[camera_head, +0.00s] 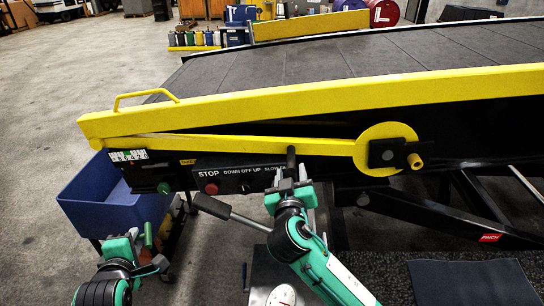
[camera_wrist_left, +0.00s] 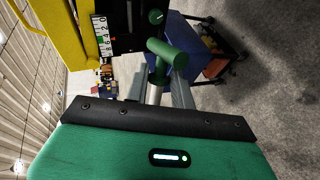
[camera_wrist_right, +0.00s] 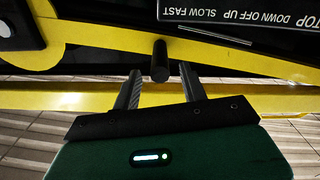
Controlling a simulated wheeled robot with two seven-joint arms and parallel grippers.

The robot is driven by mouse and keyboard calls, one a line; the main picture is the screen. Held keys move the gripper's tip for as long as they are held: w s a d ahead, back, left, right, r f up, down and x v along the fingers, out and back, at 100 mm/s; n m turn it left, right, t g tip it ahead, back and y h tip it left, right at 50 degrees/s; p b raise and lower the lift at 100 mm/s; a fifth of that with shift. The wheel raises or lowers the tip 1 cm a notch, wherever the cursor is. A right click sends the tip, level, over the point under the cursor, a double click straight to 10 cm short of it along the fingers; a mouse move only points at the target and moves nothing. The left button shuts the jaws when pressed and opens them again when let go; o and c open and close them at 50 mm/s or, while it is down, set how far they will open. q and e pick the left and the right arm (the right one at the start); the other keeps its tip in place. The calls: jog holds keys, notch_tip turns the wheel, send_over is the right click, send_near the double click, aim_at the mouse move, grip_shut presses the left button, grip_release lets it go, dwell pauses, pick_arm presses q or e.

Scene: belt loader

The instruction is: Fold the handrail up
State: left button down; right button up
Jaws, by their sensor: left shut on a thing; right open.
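The handrail (camera_head: 240,143) is a long yellow bar lying low along the loader's side, running to a round yellow hub (camera_head: 388,132). A black peg (camera_head: 291,158) sticks out from the bar. My right gripper (camera_head: 290,182) is open just below it; in the right wrist view the peg (camera_wrist_right: 160,62) stands between the open fingertips, with gaps on both sides. My left gripper (camera_head: 142,245) is shut on a green T-shaped handle (camera_wrist_left: 167,53) with a silver shaft, in front of the loader's lower left end. The fingers partly hide the shaft.
A control panel (camera_head: 235,179) with a red stop button sits below the bar. A grey-tipped black lever (camera_head: 212,207) juts out between my arms. A blue bin (camera_head: 105,205) on a cart stands at the left. The upper yellow side rail (camera_head: 300,103) borders the belt.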

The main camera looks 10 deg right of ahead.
aim_at(291, 161)
jog(key=p+x, duration=0.1)
jog(key=x, duration=0.3)
jog(key=shift+w+d+r, duration=0.1)
jog(key=shift+w, duration=0.2)
jog(key=shift+w+d, duration=0.1)
jog(key=shift+w, duration=0.15)
grip_shut()
